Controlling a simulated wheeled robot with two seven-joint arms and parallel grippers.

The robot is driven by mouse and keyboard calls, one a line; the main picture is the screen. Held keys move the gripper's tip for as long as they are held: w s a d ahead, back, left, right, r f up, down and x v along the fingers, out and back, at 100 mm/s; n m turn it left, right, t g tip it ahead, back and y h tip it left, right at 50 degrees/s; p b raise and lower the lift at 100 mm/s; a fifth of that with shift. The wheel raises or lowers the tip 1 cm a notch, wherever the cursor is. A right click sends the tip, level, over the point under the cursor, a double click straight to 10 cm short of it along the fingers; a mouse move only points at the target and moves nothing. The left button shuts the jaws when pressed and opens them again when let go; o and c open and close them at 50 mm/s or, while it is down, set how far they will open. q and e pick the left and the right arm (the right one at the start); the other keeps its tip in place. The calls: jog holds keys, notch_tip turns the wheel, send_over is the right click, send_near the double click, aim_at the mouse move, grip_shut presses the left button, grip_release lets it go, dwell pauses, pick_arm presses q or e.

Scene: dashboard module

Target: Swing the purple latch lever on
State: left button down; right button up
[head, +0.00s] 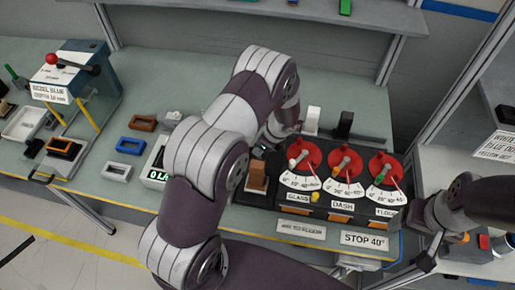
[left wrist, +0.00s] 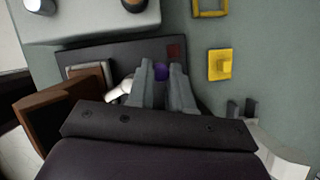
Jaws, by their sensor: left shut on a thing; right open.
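The purple latch lever (left wrist: 160,71) shows only as a small purple end between the fingers of my left gripper (left wrist: 163,80) in the left wrist view. The gripper is shut on it. The rest of the lever is hidden by the fingers. A dark base plate (left wrist: 100,58) lies behind, with a dark red square (left wrist: 174,51) near its corner. In the head view my left gripper (head: 264,148) is mostly covered by its own wrist, left of the dial panel, and the lever cannot be seen. My right gripper (head: 414,240) is open and empty at the right.
Three red dials (head: 345,160) with levers stand right of my left gripper. A brown block (head: 257,178) is close beside it. A yellow part (left wrist: 220,65) lies nearby. Small frames (head: 130,147) and a press (head: 85,75) are at the left.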

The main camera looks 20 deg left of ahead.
pick_arm(q)
jog(key=shift+w+d+m+t+b, duration=0.1)
jog(key=shift+d+m+t+b, duration=0.25)
jog(key=shift+m, duration=0.65)
jog(key=shift+w+d+m+t+b, duration=0.1)
jog(key=shift+d+m+t+b, duration=0.25)
jog(key=shift+m, duration=0.65)
jog(key=shift+h, duration=0.3)
jog(key=c, duration=1)
grip_release()
jog(key=b+v, duration=0.1)
jog(key=v, duration=1.1)
jog(key=shift+s+d+r, duration=0.1)
jog(key=shift+d+r, duration=0.05)
jog(key=shift+r, duration=0.05)
